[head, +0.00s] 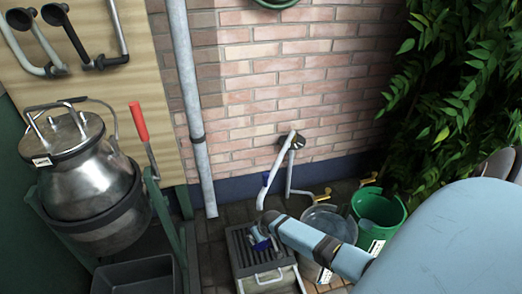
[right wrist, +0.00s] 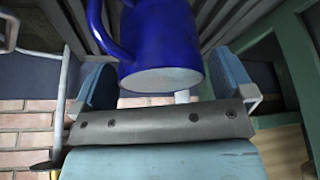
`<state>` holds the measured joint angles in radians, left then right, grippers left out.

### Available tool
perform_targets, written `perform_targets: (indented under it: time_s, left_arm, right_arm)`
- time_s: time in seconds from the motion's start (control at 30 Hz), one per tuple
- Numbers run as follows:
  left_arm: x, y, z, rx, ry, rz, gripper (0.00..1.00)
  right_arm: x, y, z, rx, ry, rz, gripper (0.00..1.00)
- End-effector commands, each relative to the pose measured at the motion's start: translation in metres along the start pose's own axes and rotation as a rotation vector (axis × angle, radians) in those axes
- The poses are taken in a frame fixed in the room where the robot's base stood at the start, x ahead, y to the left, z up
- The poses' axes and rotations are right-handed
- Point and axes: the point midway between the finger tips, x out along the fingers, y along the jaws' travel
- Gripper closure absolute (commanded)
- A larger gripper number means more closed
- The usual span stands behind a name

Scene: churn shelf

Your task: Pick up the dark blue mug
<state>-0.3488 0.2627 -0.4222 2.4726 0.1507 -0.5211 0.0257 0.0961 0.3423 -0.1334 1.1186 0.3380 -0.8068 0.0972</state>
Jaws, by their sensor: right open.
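The dark blue mug (right wrist: 165,40) fills the upper middle of the right wrist view, its pale base facing the camera and its handle on the left. In the head view the mug (head: 261,244) is small and partly hidden by my gripper, at the slatted top of a grey crate. My right gripper (head: 266,234) reaches in from the right, at the mug. In the right wrist view my right gripper (right wrist: 163,75) is open, one finger on each side of the mug, with gaps visible. My left gripper is not in view.
The grey slatted crate (head: 265,281) stands on dark paving. A clear bucket (head: 330,225) and a green bucket (head: 381,207) stand to its right. A steel churn (head: 88,185) sits in a green frame at left. A pipe and tap are on the brick wall behind.

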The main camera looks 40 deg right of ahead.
Motion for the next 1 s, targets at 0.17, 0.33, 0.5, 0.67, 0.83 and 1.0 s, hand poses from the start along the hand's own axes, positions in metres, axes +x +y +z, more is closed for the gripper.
perform_targets:
  time_s: [0.17, 0.33, 0.5, 0.67, 0.83, 1.0]
  left_arm:
    - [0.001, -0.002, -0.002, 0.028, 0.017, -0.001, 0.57]
    - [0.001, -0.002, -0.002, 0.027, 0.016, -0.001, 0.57]
    - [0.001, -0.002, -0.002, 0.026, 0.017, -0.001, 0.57]
    - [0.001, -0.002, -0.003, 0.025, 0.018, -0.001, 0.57]
    - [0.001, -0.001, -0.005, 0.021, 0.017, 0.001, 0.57]
    - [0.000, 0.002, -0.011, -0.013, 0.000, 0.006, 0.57]
  right_arm:
    - [0.006, 0.000, -0.001, -0.001, 0.000, 0.000, 0.00]
    - [0.005, 0.000, -0.001, -0.001, 0.000, 0.000, 0.18]
    - [0.005, 0.000, 0.000, -0.001, 0.000, 0.000, 0.57]
    - [0.005, 0.000, -0.001, 0.000, 0.002, 0.000, 0.63]
    - [0.002, 0.000, -0.003, 0.000, 0.002, 0.000, 0.63]
    - [-0.012, 0.000, -0.009, -0.001, 0.003, 0.000, 0.63]
